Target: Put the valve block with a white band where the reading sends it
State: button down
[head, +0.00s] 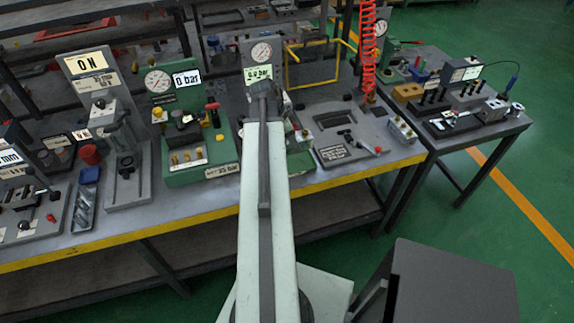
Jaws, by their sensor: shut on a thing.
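My arm reaches forward over the bench. My gripper (264,90) is at its far end, in front of a grey gauge stand (259,44). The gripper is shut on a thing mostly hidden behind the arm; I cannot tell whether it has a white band. The stand has a round dial and a small greenish display (259,73) that seems to read about 0 bar. Left of it, a green test rig (185,130) has a dial, a display (187,78) reading 0 bar and a label like 25 bar. A small metal block (402,130) lies at the bench's right end.
A force stand (87,62) reading 0 N, a blue tray (85,205) and a red cup (90,154) are left. A yellow wire frame (311,64) and red coiled hose (368,50) stand behind right. A second table (510,125) is crowded. Green floor is open at right.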

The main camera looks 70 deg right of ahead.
jog(key=w+d+f+b, duration=0.1)
jog(key=w+d, duration=0.2)
jog(key=d, duration=0.1)
jog(key=w+d+f+b, duration=0.1)
jog(key=w+d+f, duration=0.1)
jog(key=w+d, duration=0.2)
jog(key=w+d+f+b, duration=0.1)
jog(key=w+d+b, duration=0.1)
jog(key=w+d, duration=0.1)
jog(key=shift+w+d+f, duration=0.2)
jog(key=shift+d, duration=0.4)
jog(key=s+a, duration=0.3)
jog(key=a, duration=0.1)
jog(key=s+a+f+b, duration=0.1)
jog(key=s+a, duration=0.2)
jog(key=a, duration=0.1)
jog(key=s+a, duration=0.4)
jog(key=shift+s+f+b, duration=0.1)
jog(key=shift+f+b, duration=0.1)
jog(key=shift+b, duration=0.15)
notch_tip(320, 180, down, 4)
jog(key=b, duration=0.4)
jog(key=shift+s+a, duration=0.15)
jog(key=shift+r, duration=0.25)
jog(key=shift+f, duration=0.2)
jog(key=c, duration=0.9)
grip_release()
jog(key=shift+r, duration=0.15)
